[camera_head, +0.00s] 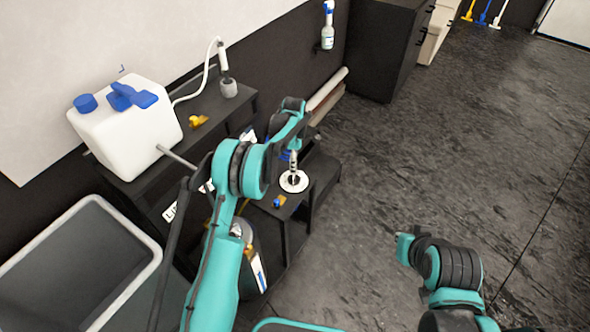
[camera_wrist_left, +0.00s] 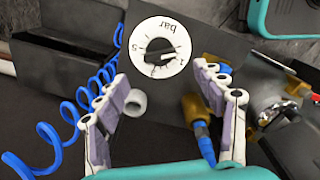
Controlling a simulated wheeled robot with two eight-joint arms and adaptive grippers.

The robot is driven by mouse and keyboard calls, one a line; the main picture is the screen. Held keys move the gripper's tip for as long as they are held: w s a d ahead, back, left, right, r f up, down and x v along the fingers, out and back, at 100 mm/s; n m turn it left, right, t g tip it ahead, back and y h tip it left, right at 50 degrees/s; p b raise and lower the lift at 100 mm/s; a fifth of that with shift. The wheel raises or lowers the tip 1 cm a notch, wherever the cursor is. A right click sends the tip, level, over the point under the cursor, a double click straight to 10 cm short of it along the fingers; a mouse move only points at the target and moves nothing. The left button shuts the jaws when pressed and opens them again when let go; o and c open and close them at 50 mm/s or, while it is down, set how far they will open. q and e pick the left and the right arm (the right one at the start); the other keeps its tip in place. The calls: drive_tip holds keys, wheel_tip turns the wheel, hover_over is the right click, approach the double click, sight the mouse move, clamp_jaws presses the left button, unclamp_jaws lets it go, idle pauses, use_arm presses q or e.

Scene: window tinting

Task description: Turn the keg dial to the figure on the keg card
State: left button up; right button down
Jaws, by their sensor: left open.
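The keg dial (camera_head: 290,188) is a white disc with a dark centre on a low dark shelf. The left wrist view shows its white face (camera_wrist_left: 162,32) with "bar" upside down, figures at the sides and a black knob (camera_wrist_left: 160,52). The exact reading is unclear. My left gripper (camera_wrist_left: 161,72) is open and empty, its fingers either side of the dial in the picture and apart from the knob. In the head view the gripper hangs over the dial. A metal keg (camera_head: 247,285) stands partly behind my left arm. I cannot read any keg card figure.
A white jug (camera_head: 130,130) with blue cap stands on the upper shelf. A grey bin (camera_head: 75,265) is at lower left. A coiled blue hose (camera_wrist_left: 65,135) and a brass fitting (camera_wrist_left: 192,108) lie close to the gripper.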

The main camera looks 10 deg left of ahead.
sight(294, 178)
use_arm(q)
wheel_tip(294, 178, down, 8)
drive_tip(key=b, duration=0.2)
drive_tip(key=shift+r+b, duration=0.25)
drive_tip(key=shift+b, duration=0.15)
drive_tip(key=c, duration=1.2)
